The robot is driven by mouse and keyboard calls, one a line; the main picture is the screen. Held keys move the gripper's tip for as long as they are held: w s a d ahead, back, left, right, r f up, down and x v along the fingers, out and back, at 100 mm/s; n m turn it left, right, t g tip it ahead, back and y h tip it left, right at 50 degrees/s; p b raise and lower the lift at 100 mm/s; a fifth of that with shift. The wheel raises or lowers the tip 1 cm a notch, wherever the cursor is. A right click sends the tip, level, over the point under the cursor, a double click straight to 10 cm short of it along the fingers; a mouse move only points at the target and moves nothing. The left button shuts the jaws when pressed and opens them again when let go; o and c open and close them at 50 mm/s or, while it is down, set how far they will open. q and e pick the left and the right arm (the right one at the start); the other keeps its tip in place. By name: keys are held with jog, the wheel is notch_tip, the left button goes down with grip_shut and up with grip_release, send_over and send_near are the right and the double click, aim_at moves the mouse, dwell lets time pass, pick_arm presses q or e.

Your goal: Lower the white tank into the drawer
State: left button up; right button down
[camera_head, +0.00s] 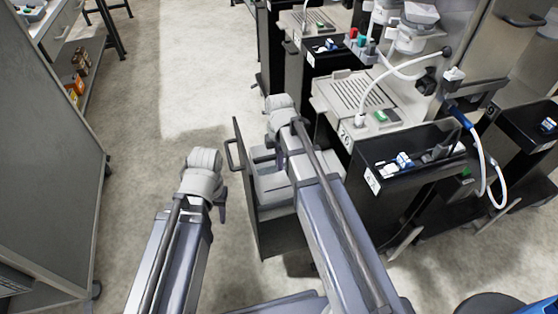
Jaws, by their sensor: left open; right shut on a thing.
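The drawer (247,200) is a tall black pull-out unit with a handle on its front panel, standing open left of the dispenser. The white tank (272,188) shows as a pale grey-white body behind the drawer's front panel, partly covered by my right arm. I cannot tell how deep it sits. My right gripper (276,132) is above the drawer, shut on the tank; its fingertips are mostly hidden by its own wrist and arm. My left gripper (221,200) is left of the drawer, apart from it, open and empty.
A dispenser with a ribbed drip tray (354,92) and white hose stands right of the drawer. A black bin with blue and white items (400,163) is at its front. A grey cabinet (45,150) is at left. The floor between is clear.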

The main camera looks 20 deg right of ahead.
jog(key=c, duration=0.8)
grip_release()
jog(key=shift+o, duration=0.2)
notch_tip(320, 180, up, 8)
jog(key=p, duration=0.8)
jog(key=shift+f, duration=0.1)
